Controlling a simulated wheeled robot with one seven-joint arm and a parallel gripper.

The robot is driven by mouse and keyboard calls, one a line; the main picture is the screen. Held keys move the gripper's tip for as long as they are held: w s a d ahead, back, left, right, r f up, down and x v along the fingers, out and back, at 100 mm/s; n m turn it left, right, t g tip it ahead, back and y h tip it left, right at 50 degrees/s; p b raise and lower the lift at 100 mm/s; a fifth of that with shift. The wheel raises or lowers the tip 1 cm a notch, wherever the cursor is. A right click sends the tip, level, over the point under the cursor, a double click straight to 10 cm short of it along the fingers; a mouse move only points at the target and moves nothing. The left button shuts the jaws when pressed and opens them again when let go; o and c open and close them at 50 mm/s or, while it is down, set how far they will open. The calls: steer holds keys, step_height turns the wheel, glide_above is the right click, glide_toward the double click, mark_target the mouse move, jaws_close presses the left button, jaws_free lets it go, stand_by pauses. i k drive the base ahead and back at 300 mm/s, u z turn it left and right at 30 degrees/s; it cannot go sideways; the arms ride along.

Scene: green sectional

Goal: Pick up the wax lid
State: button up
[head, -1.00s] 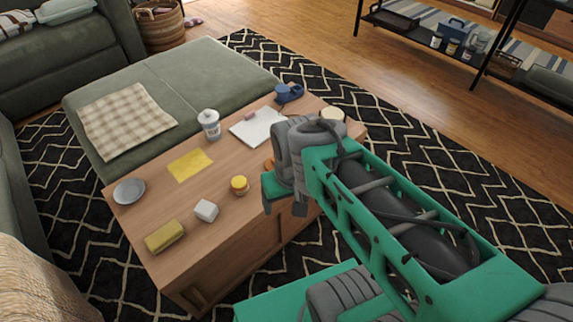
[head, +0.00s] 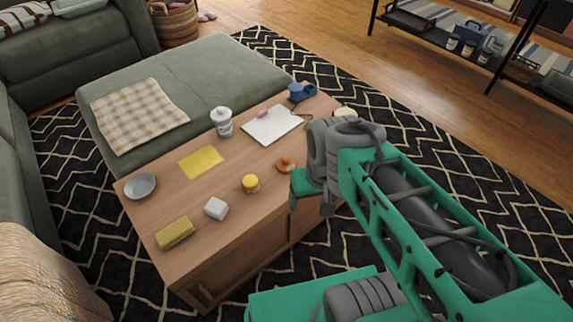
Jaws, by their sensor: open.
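No item is clearly marked as the wax lid. A small jar with a yellow top (head: 250,184) stands near the middle of the wooden table. A small orange-brown round item (head: 286,163) lies to its right, close to my gripper. A pale round item (head: 345,112) shows partly behind my arm at the table's far right end. My gripper (head: 310,205) is open and empty, fingers pointing down, at the table's right front edge, to the right of the jar. It does not touch any of these items.
On the wooden table (head: 215,245) are a yellow sponge-like block (head: 174,232), a white cube (head: 216,208), a grey dish (head: 141,186), a yellow sheet (head: 201,162), a lidded white container (head: 221,122), a notepad (head: 272,126) and a blue mug (head: 301,92). A green ottoman (head: 215,75) adjoins behind.

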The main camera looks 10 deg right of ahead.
mark_target(284, 165)
steer(key=u, duration=3.6)
steer(key=k, duration=0.75)
steer(key=z, duration=1.55)
steer(key=i, duration=0.5)
steer(key=z, duration=0.1)
